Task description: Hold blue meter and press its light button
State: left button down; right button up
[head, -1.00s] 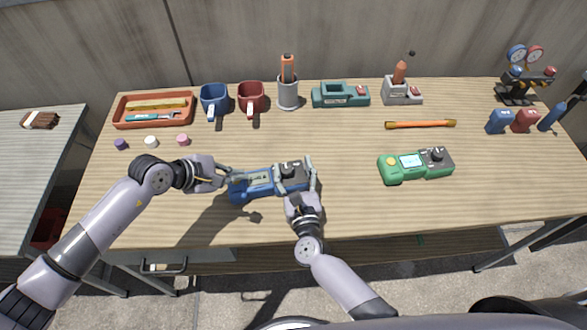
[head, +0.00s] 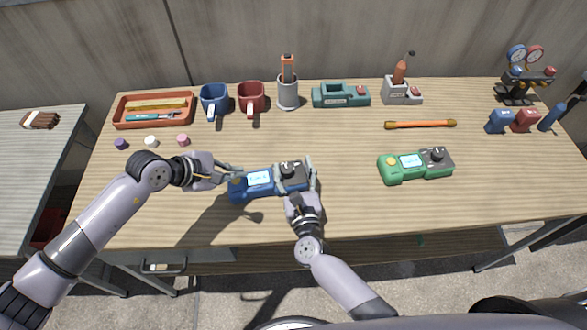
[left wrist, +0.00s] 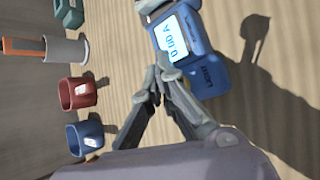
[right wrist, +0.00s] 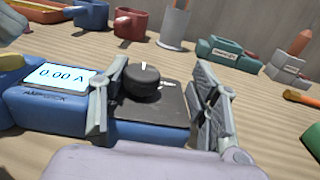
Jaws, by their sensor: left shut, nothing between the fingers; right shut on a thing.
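The blue meter (head: 258,181) lies on the wooden table, slightly tilted in the head view. Its screen is lit pale blue and reads 0.00 A in the right wrist view (right wrist: 58,76). A yellow button (right wrist: 11,62) sits at its left end, partly cut off there. The black dial (right wrist: 139,81) is at its other end. My right gripper (head: 296,178) is shut across the dial end, one finger on each side. My left gripper (head: 233,171) is shut and empty, close above the button end. Its fingertips (left wrist: 161,65) cover part of the meter in the left wrist view.
A green meter (head: 416,165) lies to the right, with an orange stick (head: 420,125) behind it. Mugs, a pen cup, a tray and a teal device (head: 341,95) line the back. Small caps (head: 151,142) lie behind my left gripper. The table's front right is clear.

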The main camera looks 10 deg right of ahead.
aim_at(237, 181)
pick_arm(q)
jog(key=shift+r, duration=2.85)
pick_arm(e)
jog(key=o, duration=1.7)
jog(key=shift+c, duration=0.2)
jog(key=shift+o, duration=0.5)
jog(key=o, duration=0.3)
jog(key=shift+o, duration=0.2)
jog(key=shift+s, duration=0.15)
pick_arm(q)
jog(key=shift+f, duration=0.15)
pick_arm(e)
jog(key=s, duration=0.8)
jog(key=shift+s+d, duration=0.25)
jog(key=shift+s, duration=0.15)
